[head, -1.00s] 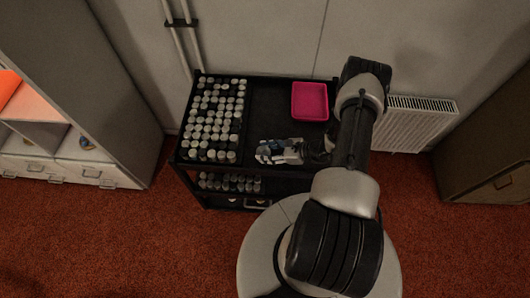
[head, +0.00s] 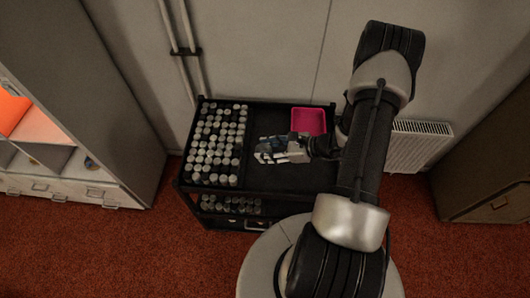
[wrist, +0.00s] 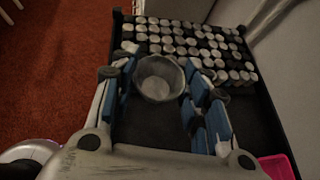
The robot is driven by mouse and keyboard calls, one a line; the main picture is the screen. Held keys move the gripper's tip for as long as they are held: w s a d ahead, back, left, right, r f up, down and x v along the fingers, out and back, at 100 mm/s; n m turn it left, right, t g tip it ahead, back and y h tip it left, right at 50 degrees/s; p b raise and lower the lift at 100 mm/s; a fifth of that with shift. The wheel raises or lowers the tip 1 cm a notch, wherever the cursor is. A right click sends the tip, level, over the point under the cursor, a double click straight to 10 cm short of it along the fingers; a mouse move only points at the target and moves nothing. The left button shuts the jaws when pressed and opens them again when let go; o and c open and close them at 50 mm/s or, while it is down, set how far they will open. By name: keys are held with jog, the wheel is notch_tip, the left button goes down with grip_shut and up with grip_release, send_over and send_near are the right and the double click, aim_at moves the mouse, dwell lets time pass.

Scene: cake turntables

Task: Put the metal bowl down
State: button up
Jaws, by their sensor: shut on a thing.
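The metal bowl (wrist: 160,80) is grey and round. In the wrist view it sits between the blue-padded fingers of my gripper (wrist: 165,70), with its open top facing the camera. My gripper is shut on it. In the head view my gripper (head: 266,152) is over the middle of the black cart (head: 262,178), pointing left. The bowl cannot be made out clearly there among the fingers. I cannot tell how high it is above the cart top.
Several rows of pale-topped jars (head: 215,145) fill the left of the cart top. A pink tray (head: 308,121) stands at the back right. The cart's front middle and right look bare. More jars (head: 230,204) stand on the lower shelf. A radiator (head: 418,146) is right.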

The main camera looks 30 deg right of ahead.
jog(key=shift+a+r, duration=0.1)
jog(key=shift+r, duration=0.5)
jog(key=w+a+r+n+b, duration=0.1)
jog(key=w+a+r+b, duration=0.1)
jog(key=a+r, duration=0.3)
jog(key=w+a+r+g+y+b, duration=0.1)
jog(key=w+a+r+b, duration=0.1)
jog(key=a+r, duration=0.3)
jog(key=shift+w+a+n+b, duration=0.4)
jog(key=shift+a+b, duration=0.4)
jog(key=shift+a, duration=0.25)
